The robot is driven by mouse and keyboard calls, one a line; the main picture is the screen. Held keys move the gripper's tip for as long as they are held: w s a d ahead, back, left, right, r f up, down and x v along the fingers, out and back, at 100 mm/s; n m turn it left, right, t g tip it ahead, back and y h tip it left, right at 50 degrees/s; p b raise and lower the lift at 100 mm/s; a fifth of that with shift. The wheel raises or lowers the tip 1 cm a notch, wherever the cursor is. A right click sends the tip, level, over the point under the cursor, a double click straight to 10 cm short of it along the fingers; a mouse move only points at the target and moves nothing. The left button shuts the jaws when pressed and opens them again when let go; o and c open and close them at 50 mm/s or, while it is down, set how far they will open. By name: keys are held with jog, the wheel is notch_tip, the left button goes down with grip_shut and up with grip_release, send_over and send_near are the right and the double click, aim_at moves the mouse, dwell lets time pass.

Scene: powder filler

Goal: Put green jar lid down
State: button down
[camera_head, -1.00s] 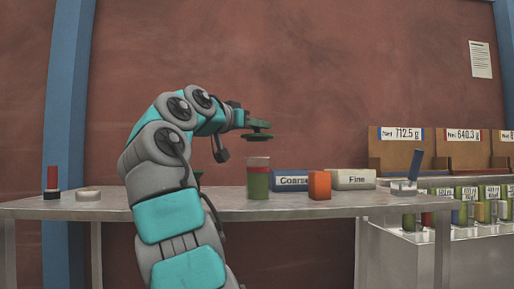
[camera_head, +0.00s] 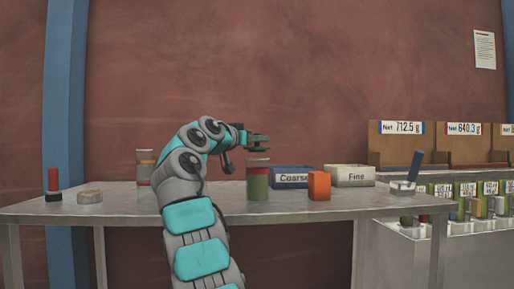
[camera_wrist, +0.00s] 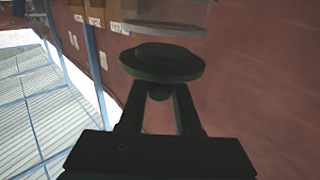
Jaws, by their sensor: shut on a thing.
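My gripper (camera_head: 256,138) is shut on the green jar lid (camera_head: 258,149), a dark green disc. In the head view they are just above the top of a clear jar (camera_head: 258,182) with green contents, standing on the table. I cannot tell whether lid and jar touch. In the wrist view, the lid (camera_wrist: 162,63) sits at the tips of my gripper's fingers (camera_wrist: 160,93). A translucent round edge shows beyond it.
On the table (camera_head: 120,212) are an orange block (camera_head: 319,186), a blue Coarse box (camera_head: 289,181), a cream Fine box (camera_head: 350,178) and a dish with a blue tool (camera_head: 405,186). At left are a red-handled object (camera_head: 53,182), a pale dish (camera_head: 90,195) and another jar (camera_head: 146,166).

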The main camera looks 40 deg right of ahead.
notch_tip(320, 180, down, 2)
jog(key=shift+f+b, duration=0.15)
jog(key=shift+b, duration=0.45)
jog(key=c, duration=0.6)
grip_release()
